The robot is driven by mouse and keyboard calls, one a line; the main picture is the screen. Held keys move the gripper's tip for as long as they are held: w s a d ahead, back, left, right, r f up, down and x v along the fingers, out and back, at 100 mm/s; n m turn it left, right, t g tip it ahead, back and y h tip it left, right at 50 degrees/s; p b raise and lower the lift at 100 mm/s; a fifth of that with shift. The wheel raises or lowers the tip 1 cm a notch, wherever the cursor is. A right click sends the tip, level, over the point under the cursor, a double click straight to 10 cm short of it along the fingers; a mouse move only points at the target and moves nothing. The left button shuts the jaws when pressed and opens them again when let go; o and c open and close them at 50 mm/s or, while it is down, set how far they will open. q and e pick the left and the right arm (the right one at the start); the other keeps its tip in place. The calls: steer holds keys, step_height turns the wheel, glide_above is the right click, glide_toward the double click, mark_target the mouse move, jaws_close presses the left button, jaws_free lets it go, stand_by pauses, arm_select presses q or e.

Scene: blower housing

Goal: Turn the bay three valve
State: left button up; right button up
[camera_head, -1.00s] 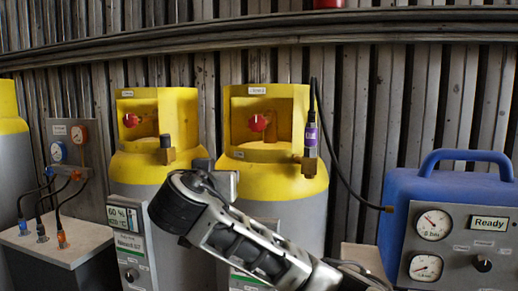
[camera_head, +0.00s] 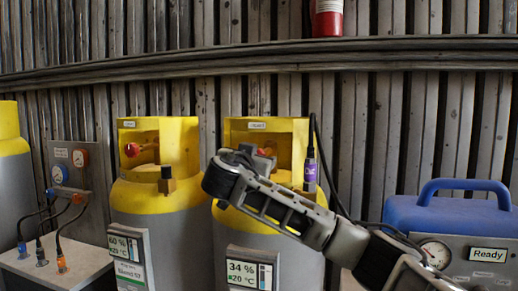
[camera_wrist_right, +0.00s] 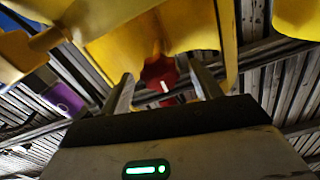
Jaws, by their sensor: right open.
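Two yellow-topped grey cylinders stand side by side in the head view, the left one (camera_head: 160,195) and the right one (camera_head: 290,190). The left one's red valve knob (camera_head: 132,149) shows in its collar opening. My right gripper (camera_head: 262,155) is at the right cylinder's collar opening and mostly hides that knob. In the right wrist view, a red valve knob (camera_wrist_right: 160,73) with a white mark lies between the two open fingers of my right gripper (camera_wrist_right: 162,88). I cannot tell whether they touch it. Bay labels are too small to read. My left gripper is not in view.
A purple-banded hose fitting (camera_head: 310,172) sits at the right cylinder's right side. A blue gauge unit (camera_head: 450,212) marked Ready stands at the right. A hose stand (camera_head: 60,258) is at the left. A third cylinder (camera_head: 12,170) is cut off by the left edge.

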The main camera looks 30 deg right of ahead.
steer(key=shift+p+x, duration=0.4)
steer(key=shift+x, duration=1.2)
